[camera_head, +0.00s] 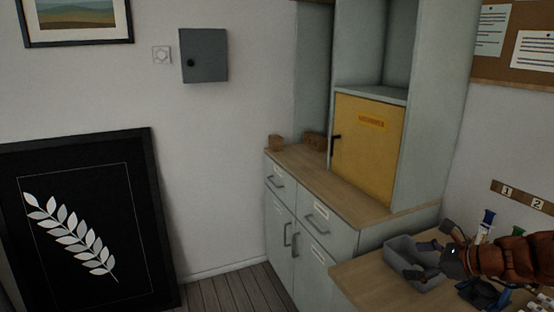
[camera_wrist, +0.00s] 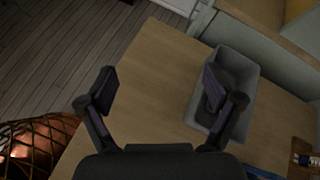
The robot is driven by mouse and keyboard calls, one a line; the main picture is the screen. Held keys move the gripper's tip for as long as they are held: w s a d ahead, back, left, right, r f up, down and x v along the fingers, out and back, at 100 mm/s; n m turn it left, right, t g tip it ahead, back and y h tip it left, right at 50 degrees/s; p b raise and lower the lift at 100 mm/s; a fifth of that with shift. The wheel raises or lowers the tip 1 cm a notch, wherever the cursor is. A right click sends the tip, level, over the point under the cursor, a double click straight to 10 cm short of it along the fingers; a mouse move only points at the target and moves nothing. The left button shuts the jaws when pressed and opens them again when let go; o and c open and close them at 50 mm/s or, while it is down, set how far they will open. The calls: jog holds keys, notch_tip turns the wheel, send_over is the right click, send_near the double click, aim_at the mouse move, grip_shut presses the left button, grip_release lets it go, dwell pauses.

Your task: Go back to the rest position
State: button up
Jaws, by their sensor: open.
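My gripper (camera_head: 421,259) is at the lower right of the head view, at the end of my brown-orange arm, over the wooden worktop (camera_head: 352,279). In the wrist view my gripper (camera_wrist: 158,89) has its two dark fingers spread wide, with only bare worktop (camera_wrist: 155,60) between them. It holds nothing. A grey open bin (camera_head: 402,245) is beside and below the fingers in the head view. In the wrist view the bin (camera_wrist: 250,66) lies under the right finger, which hides part of it. I cannot tell the exact height of the gripper above the bin.
A cabinet with a yellow door (camera_head: 366,150) stands behind the worktop. Several small tools, including a blue-topped one (camera_head: 488,217), are close around my arm. A dark lattice-covered orange thing (camera_wrist: 38,145) is at lower left in the wrist view. Wooden floor (camera_head: 228,293) is clear at left.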

jog(key=s+a+r+n+g+h+p, duration=0.15)
jog(key=s+a+n+g, duration=0.25)
jog(key=s+a+n, duration=0.65)
jog(key=s+a+r+n+g+p, duration=0.15)
jog(key=s+a+n+g, duration=0.45)
jog(key=a, duration=0.7)
jog(key=s+d+n+g+h+p, duration=0.1)
jog(key=s+d+n+h+p, duration=0.2)
jog(key=s+n, duration=0.6)
jog(key=shift+s+h, duration=1.35)
jog(key=shift+s, duration=2.65)
